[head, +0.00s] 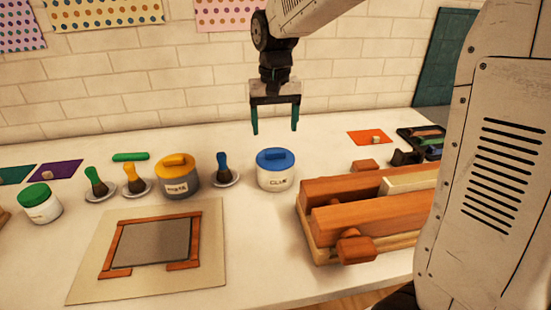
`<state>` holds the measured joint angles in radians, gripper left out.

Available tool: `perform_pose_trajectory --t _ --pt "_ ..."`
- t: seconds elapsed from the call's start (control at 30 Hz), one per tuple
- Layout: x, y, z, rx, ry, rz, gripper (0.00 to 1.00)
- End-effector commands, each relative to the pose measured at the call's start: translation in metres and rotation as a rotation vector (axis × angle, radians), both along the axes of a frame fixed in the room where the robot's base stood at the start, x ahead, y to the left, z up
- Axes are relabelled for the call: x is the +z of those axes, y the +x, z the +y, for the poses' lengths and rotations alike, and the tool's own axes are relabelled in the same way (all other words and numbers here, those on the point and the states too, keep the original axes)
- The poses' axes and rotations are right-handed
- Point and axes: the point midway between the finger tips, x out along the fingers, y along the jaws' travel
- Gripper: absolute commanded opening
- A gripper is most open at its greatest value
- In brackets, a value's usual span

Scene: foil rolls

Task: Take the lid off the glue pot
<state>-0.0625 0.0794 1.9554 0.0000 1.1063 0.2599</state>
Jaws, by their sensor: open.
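The glue pot (275,181) is a white pot with a "GLUE" label, standing upright on the white table near the middle. Its blue lid (275,160) with a raised bar handle sits on top of it. My gripper (275,128) hangs pointing down above the pot, with its two teal fingers spread and nothing between them. The fingertips look clear of the lid, with a gap below them.
Left of the pot stand a brush on a saucer (222,178), a grey pot with a yellow lid (177,180) and more brushes. A wooden press (365,205) lies to the right. A framed board (150,243) lies in front; bare table (255,250) separates them.

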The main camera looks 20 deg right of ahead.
Motion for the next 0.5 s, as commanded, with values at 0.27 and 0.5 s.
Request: perform_pose_trajectory --t 0.27,0.5 --pt "-0.035 -0.002 0.0 0.0 0.0 0.003 0.75" --pt "-0.066 -0.002 -0.001 0.001 -0.001 0.002 0.75"
